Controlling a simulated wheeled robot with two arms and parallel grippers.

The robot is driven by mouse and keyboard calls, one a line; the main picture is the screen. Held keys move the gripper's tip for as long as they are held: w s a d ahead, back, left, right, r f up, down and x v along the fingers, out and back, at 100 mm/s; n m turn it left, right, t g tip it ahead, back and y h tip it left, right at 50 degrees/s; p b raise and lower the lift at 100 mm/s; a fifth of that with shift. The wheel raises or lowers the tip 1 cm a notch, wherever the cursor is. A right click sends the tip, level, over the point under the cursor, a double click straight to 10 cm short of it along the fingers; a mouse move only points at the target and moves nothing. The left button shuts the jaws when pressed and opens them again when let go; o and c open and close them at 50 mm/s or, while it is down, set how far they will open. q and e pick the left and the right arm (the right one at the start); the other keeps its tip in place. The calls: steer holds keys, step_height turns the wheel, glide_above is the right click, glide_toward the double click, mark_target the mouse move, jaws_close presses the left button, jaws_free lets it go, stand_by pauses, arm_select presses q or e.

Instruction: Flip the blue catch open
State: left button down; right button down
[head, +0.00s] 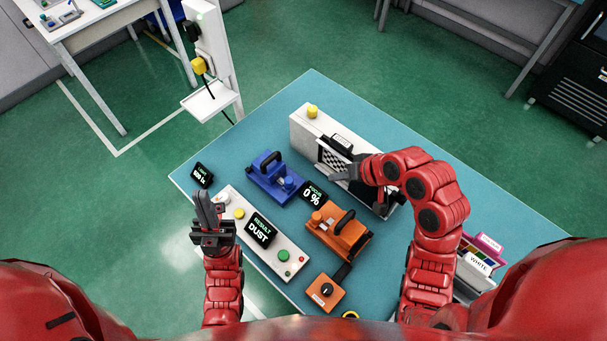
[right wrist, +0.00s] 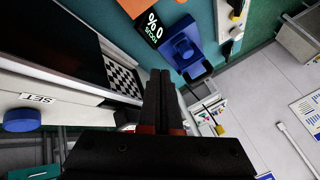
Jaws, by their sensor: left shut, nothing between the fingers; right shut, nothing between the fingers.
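A blue clamp-like device (head: 272,178) with a dark handle sits on the teal table. It also shows in the right wrist view (right wrist: 184,48). Which part of it is the catch is too small to tell. A round blue knob (right wrist: 20,120) sits beside a SET label in the right wrist view. My right gripper (head: 333,177) is shut and empty, in front of the white box's checkered panel and right of the blue device. Its fingertips show in the right wrist view (right wrist: 160,73). My left gripper (head: 205,194) is shut and empty, pointing up near the white button panel.
The white box (head: 303,132) has a yellow button on top. A display reading 0 % (head: 313,194) stands between the blue device and an orange device (head: 340,234). The button panel (head: 275,256) carries a DUST display. The table's far left corner (head: 310,85) is clear.

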mark_target(286, 182)
steer(key=p+x, duration=0.3)
steer(key=x, duration=0.7)
steer(key=shift+w+p, duration=0.1)
steer(key=shift+p, duration=0.2)
steer(key=shift+a+r+p, duration=0.15)
steer(key=shift+a+p, duration=0.6)
steer(key=shift+a, duration=1.1)
steer(key=shift+a+f+p, duration=0.1)
steer(key=shift+f+p, duration=0.1)
steer(key=shift+p, duration=0.1)
